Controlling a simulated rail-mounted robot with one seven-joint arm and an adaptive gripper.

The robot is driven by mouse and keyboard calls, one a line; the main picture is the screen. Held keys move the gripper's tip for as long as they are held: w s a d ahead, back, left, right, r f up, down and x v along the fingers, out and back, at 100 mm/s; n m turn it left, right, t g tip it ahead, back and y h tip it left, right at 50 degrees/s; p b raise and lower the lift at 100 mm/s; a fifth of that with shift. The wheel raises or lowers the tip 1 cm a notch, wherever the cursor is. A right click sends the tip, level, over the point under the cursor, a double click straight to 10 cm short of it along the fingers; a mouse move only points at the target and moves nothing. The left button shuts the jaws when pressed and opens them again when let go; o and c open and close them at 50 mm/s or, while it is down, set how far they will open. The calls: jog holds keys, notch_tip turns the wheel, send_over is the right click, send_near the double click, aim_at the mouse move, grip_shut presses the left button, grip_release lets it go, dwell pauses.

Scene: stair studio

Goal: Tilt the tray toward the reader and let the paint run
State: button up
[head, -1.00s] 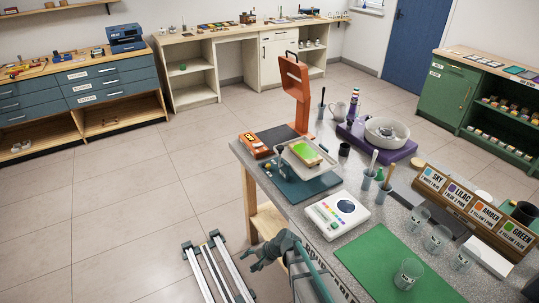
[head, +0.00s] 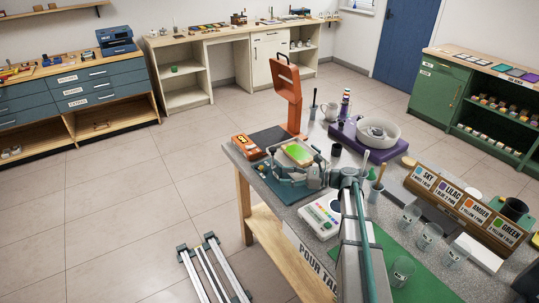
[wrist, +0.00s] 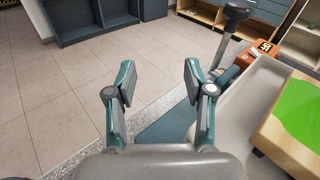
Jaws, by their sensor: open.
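The pale tray (head: 284,161) stands on a blue base (head: 289,193) at the table's left edge. It holds a wooden block (wrist: 272,133) topped with bright green paint (wrist: 302,108). A lever with a dark knob (wrist: 236,12) rises beside the tray in the wrist view. My gripper (wrist: 158,80) is open and empty at the tray's near left side, with floor and table edge visible between its fingers. The lever is beyond the right finger. In the head view my gripper partly hides the tray and base. A white device with coloured buttons (head: 318,217) sits nearer.
An orange upright stand (head: 288,100) and an orange box (head: 246,147) are behind the tray. A purple base with a white bowl (head: 372,135) is to the right.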

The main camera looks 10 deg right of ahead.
jog(key=m+b, duration=0.1)
send_near(273, 148)
jog(key=shift+s+d+f+t+y, duration=0.1)
jog(key=shift+s+f+t+y, duration=0.1)
jog(key=shift+f, duration=0.2)
jog(key=shift+s+d+f+t+y, duration=0.1)
jog(key=shift+s+f+t+y, duration=0.15)
jog(key=shift+f, duration=0.2)
jog(key=p+x, duration=0.1)
jog(key=x, duration=0.4)
jog(key=p+x, duration=0.2)
jog(key=x, duration=0.3)
jog(key=shift+w+a+r, duration=0.2)
jog(key=shift+a+r, duration=0.05)
jog(key=shift+a, duration=0.1)
grip_shut()
